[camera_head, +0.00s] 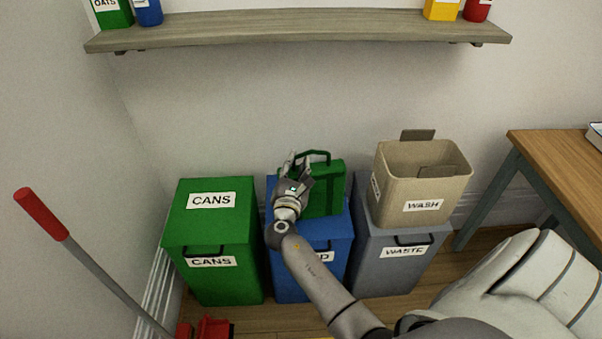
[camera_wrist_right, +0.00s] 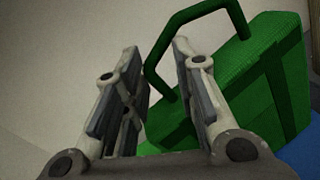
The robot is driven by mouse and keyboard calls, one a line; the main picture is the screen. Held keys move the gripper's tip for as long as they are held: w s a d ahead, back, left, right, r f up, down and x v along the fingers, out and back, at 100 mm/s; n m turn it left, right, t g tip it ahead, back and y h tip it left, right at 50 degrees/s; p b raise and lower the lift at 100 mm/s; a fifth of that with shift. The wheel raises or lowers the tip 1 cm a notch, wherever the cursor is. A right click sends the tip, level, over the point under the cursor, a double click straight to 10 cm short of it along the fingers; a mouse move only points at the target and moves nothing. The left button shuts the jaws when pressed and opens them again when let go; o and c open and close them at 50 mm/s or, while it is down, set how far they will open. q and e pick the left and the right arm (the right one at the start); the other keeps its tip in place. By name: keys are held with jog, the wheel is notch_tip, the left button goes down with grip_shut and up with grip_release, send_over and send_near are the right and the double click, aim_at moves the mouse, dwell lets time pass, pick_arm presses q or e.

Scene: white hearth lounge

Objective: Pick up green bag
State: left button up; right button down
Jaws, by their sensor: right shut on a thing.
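The green bag (camera_head: 328,187), a boxy bag with a dark green loop handle, is at the top of the blue bin (camera_head: 318,248); I cannot tell whether it is resting on the lid. My right gripper (camera_head: 297,162) is at the bag's left side, near the handle. In the right wrist view, the green bag (camera_wrist_right: 265,75) fills the right side, and its handle loops behind the right gripper's fingers (camera_wrist_right: 157,55), shut on the bag with a visible gap between their tips. The exact contact is hidden. My left gripper is out of view.
A green CANS bin (camera_head: 211,245) stands left, and a grey WASTE bin (camera_head: 400,262) right with a beige WASH basket (camera_head: 425,190) on it. A shelf (camera_head: 300,28) hangs above. A wooden table (camera_head: 570,165) is at right; a red-handled tool (camera_head: 42,213) leans at left.

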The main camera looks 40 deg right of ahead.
jog(key=shift+d+r+p, duration=0.15)
jog(key=shift+r+p, duration=0.5)
jog(key=shift+p, duration=0.15)
notch_tip(320, 180, up, 2)
jog(key=shift+p, duration=0.9)
jog(key=s+a+r+p, duration=0.7)
jog(key=s+r+p, duration=0.2)
jog(key=s+p, duration=0.1)
jog(key=shift+s+a+r+p, duration=0.2)
jog(key=shift+s+a+p, duration=0.2)
jog(key=shift+s, duration=0.5)
jog(key=shift+r, duration=0.1)
